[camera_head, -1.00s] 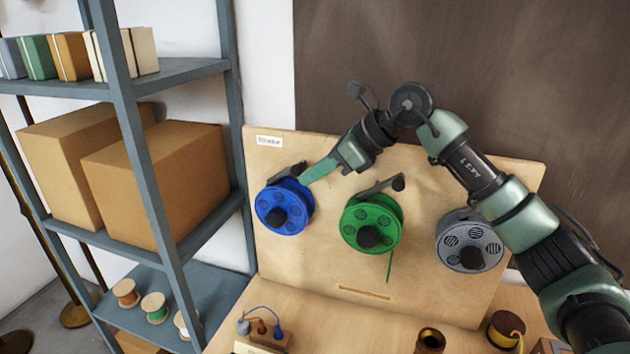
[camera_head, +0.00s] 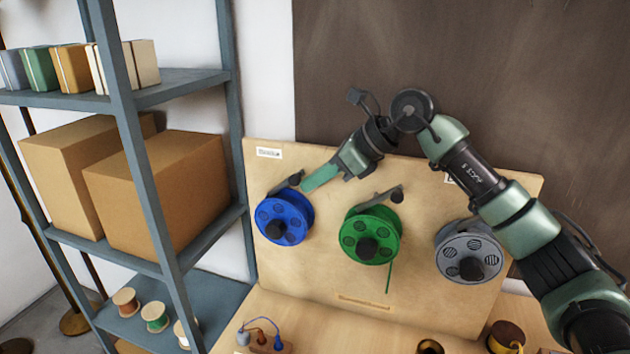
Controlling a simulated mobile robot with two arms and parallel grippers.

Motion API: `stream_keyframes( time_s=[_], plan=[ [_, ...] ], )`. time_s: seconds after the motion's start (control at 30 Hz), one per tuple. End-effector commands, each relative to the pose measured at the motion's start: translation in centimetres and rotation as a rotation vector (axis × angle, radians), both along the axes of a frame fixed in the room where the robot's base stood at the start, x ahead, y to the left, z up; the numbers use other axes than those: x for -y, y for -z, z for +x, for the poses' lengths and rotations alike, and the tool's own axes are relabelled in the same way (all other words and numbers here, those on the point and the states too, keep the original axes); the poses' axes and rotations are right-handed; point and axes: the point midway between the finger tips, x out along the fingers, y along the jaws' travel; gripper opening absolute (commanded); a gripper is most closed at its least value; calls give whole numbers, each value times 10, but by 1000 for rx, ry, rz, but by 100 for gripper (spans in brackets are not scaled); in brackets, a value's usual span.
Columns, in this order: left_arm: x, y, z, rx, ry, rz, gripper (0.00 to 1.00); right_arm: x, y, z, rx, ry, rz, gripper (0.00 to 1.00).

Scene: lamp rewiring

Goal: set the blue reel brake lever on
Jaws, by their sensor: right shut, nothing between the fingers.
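The blue reel (camera_head: 284,218) is mounted at the left of the upright wooden board. Its dark brake lever (camera_head: 286,183) lies along the reel's upper edge, slanting up to the right, with a knob at its upper right end. My right gripper (camera_head: 304,188) reaches in from the right, with its green fingers shut and empty. Its fingertips are beside the lever's knob end, just above the reel's right rim. I cannot tell whether they touch the lever. My left gripper is out of view.
A green reel (camera_head: 371,235) with its own lever (camera_head: 378,199) hangs close below my right gripper's wrist. A grey reel (camera_head: 468,251) is further right, partly near my arm. A metal shelf (camera_head: 185,78) with boxes stands at the left.

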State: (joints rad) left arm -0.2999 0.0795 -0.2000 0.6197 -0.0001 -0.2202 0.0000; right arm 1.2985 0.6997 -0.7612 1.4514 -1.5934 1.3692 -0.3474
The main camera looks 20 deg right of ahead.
Motion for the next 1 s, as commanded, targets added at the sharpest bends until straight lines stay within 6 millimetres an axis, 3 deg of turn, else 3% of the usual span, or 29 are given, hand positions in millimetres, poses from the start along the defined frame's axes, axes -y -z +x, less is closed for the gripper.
stream_keyframes(
  time_s=[0.03, 0.17, 0.53, 1.0],
  plan=[
    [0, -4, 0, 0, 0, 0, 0, -1, -13, 0, 16, -2, 12, 0],
    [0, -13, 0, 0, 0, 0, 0, 2, -27, -2, 15, -2, 10, 0],
    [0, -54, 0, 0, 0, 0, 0, 19, -89, -16, 4, -3, 3, 0],
    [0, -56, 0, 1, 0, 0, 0, 22, -95, -19, 0, -4, 4, 0]
  ],
)
